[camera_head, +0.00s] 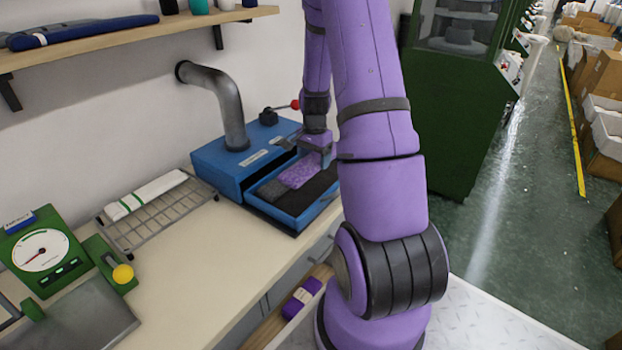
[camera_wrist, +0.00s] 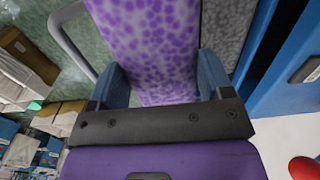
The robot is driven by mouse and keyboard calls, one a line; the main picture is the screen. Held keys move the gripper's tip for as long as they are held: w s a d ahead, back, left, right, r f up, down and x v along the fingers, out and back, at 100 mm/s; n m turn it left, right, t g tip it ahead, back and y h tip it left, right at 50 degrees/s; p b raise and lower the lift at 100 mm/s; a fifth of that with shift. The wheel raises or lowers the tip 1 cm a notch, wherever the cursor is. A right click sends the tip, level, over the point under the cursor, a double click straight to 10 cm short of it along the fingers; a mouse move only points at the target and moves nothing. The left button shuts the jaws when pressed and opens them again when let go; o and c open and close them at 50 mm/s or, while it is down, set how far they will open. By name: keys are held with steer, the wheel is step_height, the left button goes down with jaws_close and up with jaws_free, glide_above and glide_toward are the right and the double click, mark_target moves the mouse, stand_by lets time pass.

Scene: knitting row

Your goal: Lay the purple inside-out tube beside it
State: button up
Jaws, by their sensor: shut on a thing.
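The purple tube (camera_head: 300,171) with a mottled surface is over the open drawer (camera_head: 290,221) of the blue machine (camera_head: 228,172). My gripper (camera_head: 324,157) is at its right end. In the wrist view the blue fingers of my gripper (camera_wrist: 162,84) are on both sides of the purple tube (camera_wrist: 155,45), shut on it. A grey mottled tube (camera_head: 271,189) lies in the drawer to the left of the purple one. The grey one also shows in the wrist view (camera_wrist: 225,30), close alongside. I cannot tell whether the purple tube touches the drawer floor.
A wire rack (camera_head: 160,222) holds a white tube with green bands (camera_head: 146,195). A green dial gauge (camera_head: 42,252) stands at the left. A purple roll (camera_head: 302,297) lies below the bench edge. The blue machine has a curved pipe (camera_head: 225,100). The bench middle is clear.

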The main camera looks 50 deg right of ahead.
steer(key=shift+f, duration=3.25)
steer(key=shift+f, duration=0.1)
steer(key=shift+f, duration=0.3)
steer(key=shift+f, duration=0.2)
steer(key=o, duration=0.9)
